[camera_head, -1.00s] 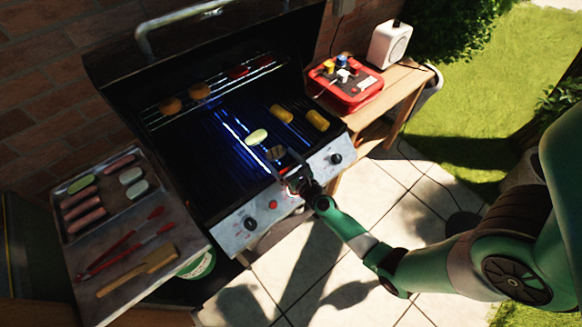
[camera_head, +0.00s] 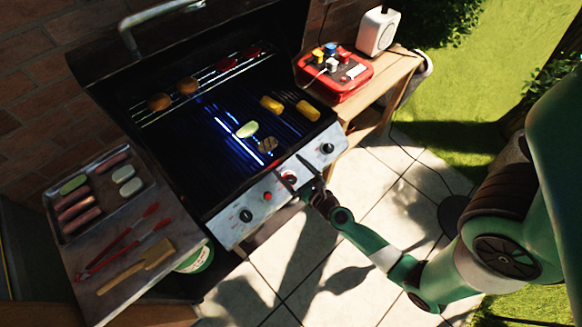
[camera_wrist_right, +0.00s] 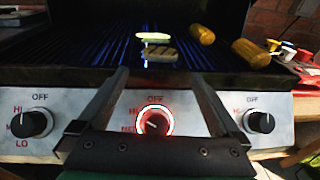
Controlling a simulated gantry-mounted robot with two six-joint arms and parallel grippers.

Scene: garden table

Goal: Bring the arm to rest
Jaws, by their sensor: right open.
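My right gripper (camera_head: 303,178) is open and empty in front of the grill's control panel (camera_head: 228,228), near its right half. In the right wrist view its two fingers (camera_wrist_right: 158,76) stand wide apart, with the red-lit middle knob (camera_wrist_right: 154,121) showing between them. The fingertips appear at the grill's front edge, and I cannot tell their exact distance from it. My right arm (camera_head: 375,250) reaches in from the right over the patio. My left gripper is not in view.
On the grill lie a pale green slice (camera_head: 247,129), a browned slice (camera_head: 267,145) and two corn pieces (camera_head: 271,104). Buns (camera_head: 187,86) sit on the rack.

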